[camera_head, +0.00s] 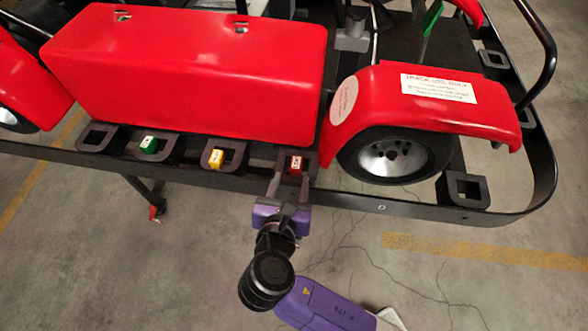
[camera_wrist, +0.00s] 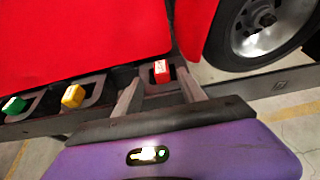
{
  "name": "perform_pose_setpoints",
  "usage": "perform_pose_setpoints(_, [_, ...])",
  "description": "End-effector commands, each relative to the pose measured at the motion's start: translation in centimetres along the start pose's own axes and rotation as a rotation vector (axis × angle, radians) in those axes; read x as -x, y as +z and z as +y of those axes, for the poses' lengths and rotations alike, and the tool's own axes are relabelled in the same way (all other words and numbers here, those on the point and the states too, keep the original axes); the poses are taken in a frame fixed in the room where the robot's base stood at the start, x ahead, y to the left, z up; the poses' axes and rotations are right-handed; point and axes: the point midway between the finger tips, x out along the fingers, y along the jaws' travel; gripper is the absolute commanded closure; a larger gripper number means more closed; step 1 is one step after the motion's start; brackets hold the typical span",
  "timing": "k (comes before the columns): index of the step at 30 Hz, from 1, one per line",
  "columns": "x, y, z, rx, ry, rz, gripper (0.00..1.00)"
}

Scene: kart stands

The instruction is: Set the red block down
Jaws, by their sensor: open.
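The small red block (camera_head: 296,164), with a white label on top, sits at a dark square holder (camera_head: 282,159) on the kart stand's near rail. It also shows in the wrist view (camera_wrist: 161,71), beyond and between my fingertips. My gripper (camera_head: 289,182) reaches over the rail from the near side. In the wrist view my gripper (camera_wrist: 159,84) is open, with a finger on each side of the block and a visible gap. The block's lower part is hidden, so I cannot tell how deep it sits.
A green block (camera_head: 148,145) and a yellow block (camera_head: 216,158) sit in holders to the left. An empty holder (camera_head: 98,136) is farther left. The red kart side panel (camera_head: 190,75) rises just behind, and a wheel (camera_head: 392,158) stands to the right.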

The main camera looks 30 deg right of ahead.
Motion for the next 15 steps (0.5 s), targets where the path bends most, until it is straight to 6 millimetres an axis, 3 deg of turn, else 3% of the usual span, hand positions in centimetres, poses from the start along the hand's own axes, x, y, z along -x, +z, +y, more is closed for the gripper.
perform_pose_setpoints(6, [2.8,0.0,-0.1,0.001,-0.001,0.000,0.52])
perform_pose_setpoints(15, [3.5,0.0,-0.1,0.001,-0.002,0.000,0.52])
